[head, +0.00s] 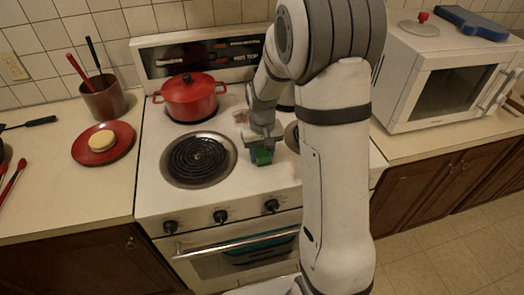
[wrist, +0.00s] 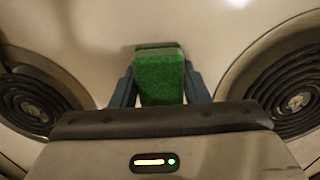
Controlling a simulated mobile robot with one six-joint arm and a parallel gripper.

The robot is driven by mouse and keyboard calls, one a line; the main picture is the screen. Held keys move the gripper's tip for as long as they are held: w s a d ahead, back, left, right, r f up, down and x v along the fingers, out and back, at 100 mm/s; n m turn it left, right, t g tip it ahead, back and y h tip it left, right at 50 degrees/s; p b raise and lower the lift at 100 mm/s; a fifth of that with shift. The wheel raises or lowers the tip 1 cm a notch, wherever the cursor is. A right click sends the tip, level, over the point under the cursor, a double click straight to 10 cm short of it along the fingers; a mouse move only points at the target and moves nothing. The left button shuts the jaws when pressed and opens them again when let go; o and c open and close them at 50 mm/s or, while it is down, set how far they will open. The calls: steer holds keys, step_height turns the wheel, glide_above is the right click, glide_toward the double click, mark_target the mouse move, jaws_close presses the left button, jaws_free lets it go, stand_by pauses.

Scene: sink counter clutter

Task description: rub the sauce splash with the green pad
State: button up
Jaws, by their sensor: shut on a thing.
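The green pad (head: 263,157) is held between the fingers of my gripper (head: 262,146), over the white stovetop between the burners. In the wrist view the green pad (wrist: 161,80) sits upright between the two blue-grey fingers, which press on its sides. I cannot tell whether the pad touches the stovetop. A small reddish-brown patch (head: 240,116) shows on the stovetop behind my gripper, beside the red pot; it may be the sauce splash, but it is too small to be sure. I make out no clear splash in the wrist view.
A coil burner (head: 199,158) lies left of my gripper. The lidded red pot (head: 189,97) stands behind it. My arm hides much of the stove's right side. A red plate (head: 104,143) and utensil crock (head: 103,97) stand on the left counter, a microwave (head: 450,75) on the right.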

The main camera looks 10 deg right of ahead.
mark_target(263, 153)
steer(key=shift+s+r, duration=0.1)
steer(key=shift+s, duration=0.15)
steer(key=shift+s+r+p, duration=0.2)
steer(key=shift+r+p, duration=0.1)
steer(key=shift+r, duration=0.35)
steer(key=shift+s+r+p, duration=0.2)
steer(key=shift+r+p, duration=0.1)
steer(key=shift+r, duration=0.3)
steer(key=shift+w+r+p, duration=0.15)
steer(key=shift+r+p, duration=0.3)
steer(key=shift+r, duration=0.05)
steer(key=shift+r+p, duration=1.45)
steer(key=shift+r, duration=0.8)
